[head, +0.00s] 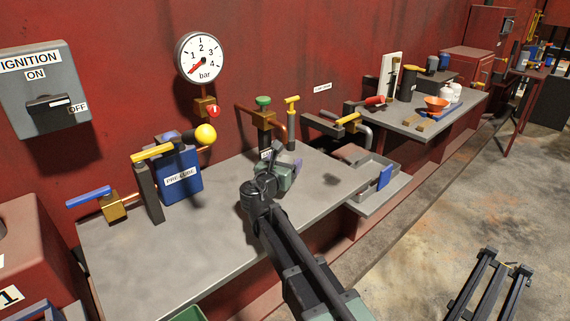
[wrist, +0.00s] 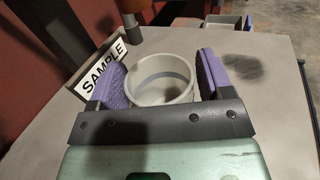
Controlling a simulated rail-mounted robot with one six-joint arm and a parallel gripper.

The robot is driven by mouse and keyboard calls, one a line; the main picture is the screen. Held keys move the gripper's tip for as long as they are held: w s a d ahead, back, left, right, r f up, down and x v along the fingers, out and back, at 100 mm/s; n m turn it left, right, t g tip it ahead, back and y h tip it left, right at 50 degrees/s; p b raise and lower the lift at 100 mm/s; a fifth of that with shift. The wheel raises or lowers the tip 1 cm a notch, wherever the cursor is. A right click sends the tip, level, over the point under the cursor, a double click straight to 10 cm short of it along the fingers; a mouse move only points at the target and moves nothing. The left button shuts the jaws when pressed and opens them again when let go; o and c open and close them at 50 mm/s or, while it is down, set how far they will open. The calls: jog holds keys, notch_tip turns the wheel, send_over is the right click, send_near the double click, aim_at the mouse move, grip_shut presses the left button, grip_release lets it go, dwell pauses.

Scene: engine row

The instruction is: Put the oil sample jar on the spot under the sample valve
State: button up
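The oil sample jar (wrist: 160,82) is a pale grey, open-topped round cup in the wrist view. It sits between the two purple finger pads of my gripper (wrist: 161,78), which press against its left and right sides. In the head view my gripper (head: 287,168) is low over the bench, and the jar is hidden behind it. The sample valve (head: 265,117), with a green knob and copper pipe, stands just behind my gripper. The spot under the valve is hidden. I cannot tell whether the jar touches the bench.
The grey bench (head: 200,240) is clear in front. A blue PRE-LUBE box (head: 180,180) and yellow-handled lever post (head: 150,190) stand left. A yellow-handled valve (head: 291,115) is close on the right, and a grey tray (head: 372,170) lies beyond the bench's right end.

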jog(key=shift+o, duration=1.2)
jog(key=shift+r+p, duration=0.3)
jog(key=shift+p, duration=0.05)
jog(key=v, duration=1.2)
jog(key=shift+f, duration=0.15)
